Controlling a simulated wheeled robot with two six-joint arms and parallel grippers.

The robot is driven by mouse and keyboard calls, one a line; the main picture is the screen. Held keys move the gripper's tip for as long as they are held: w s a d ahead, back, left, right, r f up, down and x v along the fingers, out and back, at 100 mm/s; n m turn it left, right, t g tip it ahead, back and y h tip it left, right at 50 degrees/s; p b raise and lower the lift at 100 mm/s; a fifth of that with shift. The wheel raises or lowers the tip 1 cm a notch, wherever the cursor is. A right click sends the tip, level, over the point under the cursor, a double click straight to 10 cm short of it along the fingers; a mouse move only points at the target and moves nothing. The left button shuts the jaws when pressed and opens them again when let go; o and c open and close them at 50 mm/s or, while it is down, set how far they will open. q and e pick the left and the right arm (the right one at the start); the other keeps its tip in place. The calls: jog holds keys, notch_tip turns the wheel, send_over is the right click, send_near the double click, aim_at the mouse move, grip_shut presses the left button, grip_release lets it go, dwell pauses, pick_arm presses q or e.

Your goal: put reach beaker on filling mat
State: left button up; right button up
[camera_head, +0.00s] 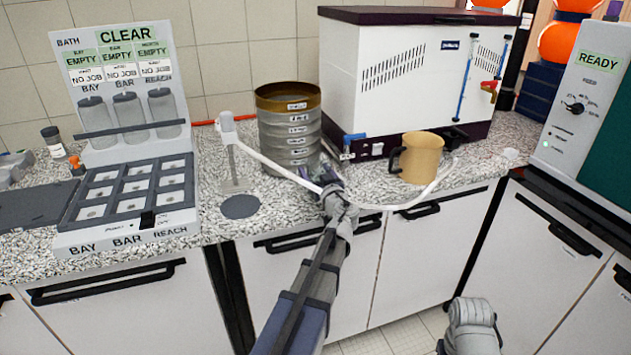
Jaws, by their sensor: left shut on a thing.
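Three grey beakers stand in the rack on the left behind a dark bar. The filling mat (239,206) is a bare dark disc on the speckled counter, below a white dispenser post (231,150). My left gripper (332,186) is near the counter's front edge, right of the mat and well away from the beakers. It is shut where a white hose (275,166) passes; the hose seems to be in its jaws, though the fingertips are hard to make out.
A stack of metal sieves (290,135) stands just behind my left gripper. A tan mug (421,160) stands to the right, before a white cabinet machine (400,75). The nine-cell tray (130,190) lies before the rack.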

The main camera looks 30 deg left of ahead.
pick_arm(q)
jog(key=shift+f, duration=0.15)
jog(key=shift+f, duration=0.15)
jog(key=o, duration=1.2)
jog(key=shift+o, duration=0.2)
jog(key=shift+r+p+v, duration=0.15)
jog(key=shift+r+v, duration=0.05)
jog(key=shift+v, duration=1.75)
jog(key=shift+r+p+v, duration=0.15)
jog(key=shift+v, duration=1.85)
